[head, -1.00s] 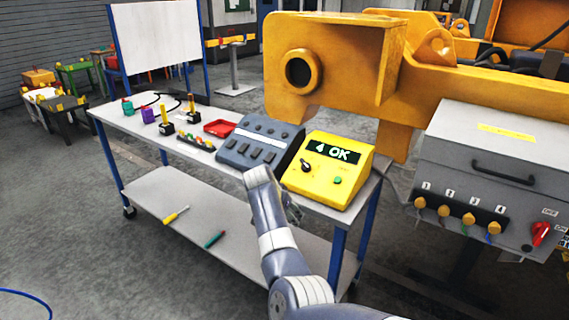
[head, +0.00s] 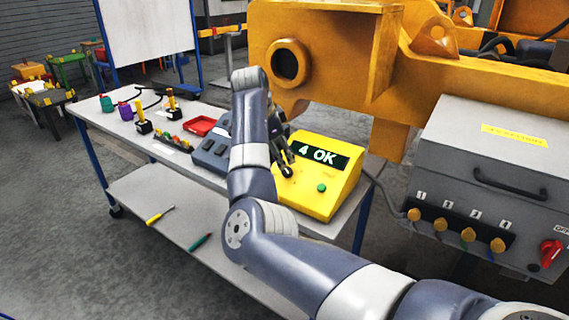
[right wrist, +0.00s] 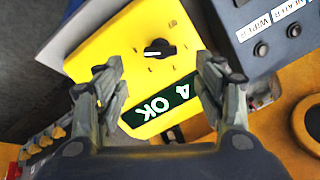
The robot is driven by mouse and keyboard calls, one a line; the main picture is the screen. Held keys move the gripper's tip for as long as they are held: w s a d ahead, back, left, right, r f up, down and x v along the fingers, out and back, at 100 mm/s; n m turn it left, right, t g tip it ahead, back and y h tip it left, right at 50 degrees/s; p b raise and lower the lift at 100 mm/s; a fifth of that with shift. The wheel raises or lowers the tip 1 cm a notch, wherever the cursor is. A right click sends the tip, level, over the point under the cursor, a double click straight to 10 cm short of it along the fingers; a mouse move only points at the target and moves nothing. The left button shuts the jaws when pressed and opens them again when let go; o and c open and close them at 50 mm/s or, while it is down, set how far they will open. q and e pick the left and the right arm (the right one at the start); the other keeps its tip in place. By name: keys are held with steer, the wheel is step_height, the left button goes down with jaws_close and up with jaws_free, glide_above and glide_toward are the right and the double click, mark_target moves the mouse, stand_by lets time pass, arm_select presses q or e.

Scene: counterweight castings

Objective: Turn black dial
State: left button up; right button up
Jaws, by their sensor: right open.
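The black dial (right wrist: 158,48) with a white pointer mark sits on the sloped face of a yellow box (right wrist: 100,42), between my fingers in the right wrist view. My right gripper (right wrist: 160,66) is open and empty, its two fingers apart on either side of the dial's line; I cannot tell the exact height above it. In the head view the right gripper (head: 284,155) hangs over the upper left of the yellow box (head: 308,205), close to the dial (head: 287,171), which it partly crowds. The box's display (head: 317,155) reads "4 OK". My left gripper is not in view.
A green button (head: 321,188) is on the box. A grey switch panel (head: 207,156) stands beside it, with a red tray (head: 199,125) farther left on the cart. A large yellow casting (head: 325,50) is close behind. A grey cabinet (head: 495,170) with knobs stands at right.

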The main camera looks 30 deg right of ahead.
mark_target(286, 170)
steer(key=p+x, duration=0.1)
steer(key=x, duration=0.6)
steer(key=shift+w+d+f, duration=0.1)
steer(key=shift+d+f, duration=0.05)
steer(key=shift+d, duration=0.1)
steer(key=shift+f, duration=0.35)
steer(key=c, duration=1)
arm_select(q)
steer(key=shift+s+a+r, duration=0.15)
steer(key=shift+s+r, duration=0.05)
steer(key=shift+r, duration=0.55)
arm_select(e)
steer(key=shift+c, duration=0.3)
